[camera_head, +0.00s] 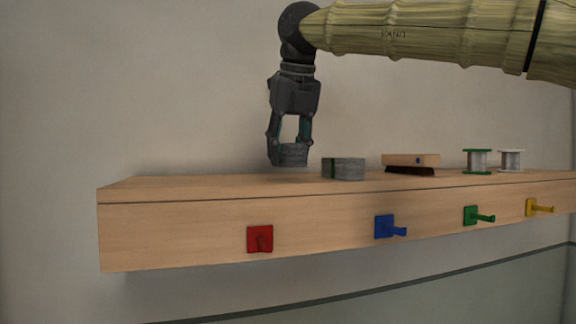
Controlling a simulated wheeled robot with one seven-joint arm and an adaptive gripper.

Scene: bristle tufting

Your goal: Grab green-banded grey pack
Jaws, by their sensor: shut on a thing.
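A grey pack with a green band (344,169) lies on the wooden shelf (180,185), right of my gripper and apart from it. My gripper (290,151) points down above the left part of the shelf. It is shut on another grey pack (292,157), held between its fingertips. The fingers cover part of this held pack, and I cannot tell its band colour. Its underside seems a little above the shelf top.
A wooden brush block with dark bristles (411,162) lies farther right. Beyond it stand a green-rimmed spool (477,161) and a white spool (511,160). Red (260,239), blue (386,227), green (474,215) and yellow (535,207) pegs stick out of the shelf front. The shelf's left end is clear.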

